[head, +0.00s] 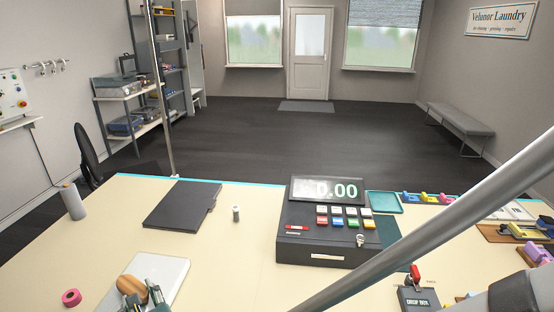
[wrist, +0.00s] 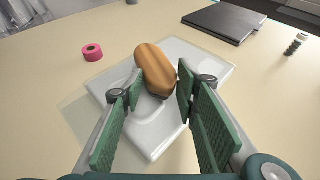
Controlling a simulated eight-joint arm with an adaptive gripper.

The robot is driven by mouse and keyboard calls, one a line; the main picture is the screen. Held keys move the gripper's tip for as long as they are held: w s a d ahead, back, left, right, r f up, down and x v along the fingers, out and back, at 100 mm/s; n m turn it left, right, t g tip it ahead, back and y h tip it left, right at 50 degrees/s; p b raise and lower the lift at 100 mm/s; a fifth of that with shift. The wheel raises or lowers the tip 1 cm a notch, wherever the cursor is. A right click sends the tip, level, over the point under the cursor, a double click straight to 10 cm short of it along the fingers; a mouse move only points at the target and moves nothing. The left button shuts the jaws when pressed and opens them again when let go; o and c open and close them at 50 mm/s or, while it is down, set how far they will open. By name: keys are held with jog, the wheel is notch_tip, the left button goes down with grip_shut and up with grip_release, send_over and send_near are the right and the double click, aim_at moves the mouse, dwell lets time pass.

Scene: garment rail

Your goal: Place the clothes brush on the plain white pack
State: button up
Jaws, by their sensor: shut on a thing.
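The clothes brush (wrist: 155,68) has a rounded brown wooden back and lies between the fingertips of my gripper (wrist: 160,88). My gripper is shut on it. The plain white pack (wrist: 205,70) lies flat on the counter under the brush; I cannot tell whether the brush touches it. In the head view, the brush (head: 131,286) and my gripper (head: 146,293) are at the lower left, over the near left part of the white pack (head: 172,268). The brush's bristles are hidden.
A pink tape roll (head: 71,297) lies left of the pack. A dark folder (head: 183,205) and a small cylinder (head: 236,214) lie behind it. A bottle (head: 73,201) stands at the far left. A cash register (head: 328,235) stands to the right. The cream counter (head: 255,280) between pack and register is clear.

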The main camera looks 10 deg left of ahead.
jog(key=shift+f, duration=0.15)
jog(key=o, duration=0.9)
jog(key=shift+r, duration=0.25)
jog(key=p+v, duration=0.2)
jog(key=v, duration=1)
jog(key=shift+p, duration=0.4)
jog(key=shift+w, duration=0.1)
dwell(0.4)
